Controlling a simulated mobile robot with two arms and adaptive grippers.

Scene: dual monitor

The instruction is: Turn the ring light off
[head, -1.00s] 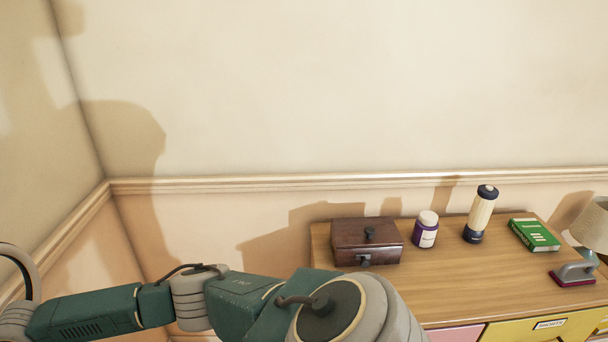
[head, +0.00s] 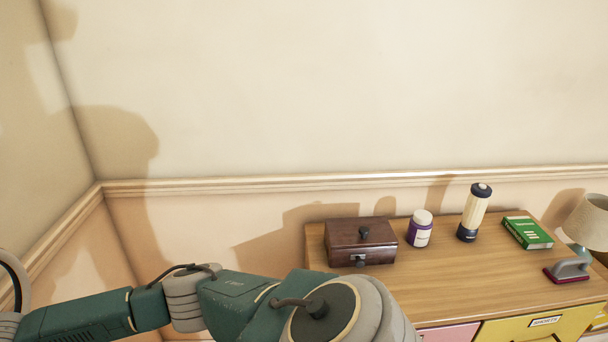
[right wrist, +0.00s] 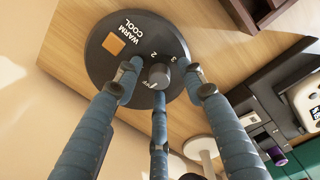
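In the right wrist view, the ring light's round black base (right wrist: 110,58) lies on a wooden surface. It carries an orange square button (right wrist: 114,44) beside the words WARM and COOL, and a grey knob (right wrist: 159,74) with numbers around it. The three blue fingers of my right gripper (right wrist: 159,84) are spread around the knob, with their tips close to it and apart from one another. I cannot tell whether any tip touches the knob. The light's ring is not visible in either view. My left gripper is outside the head view.
In the head view, a wooden dresser (head: 440,285) stands by the wall. My arm crosses the lower left.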

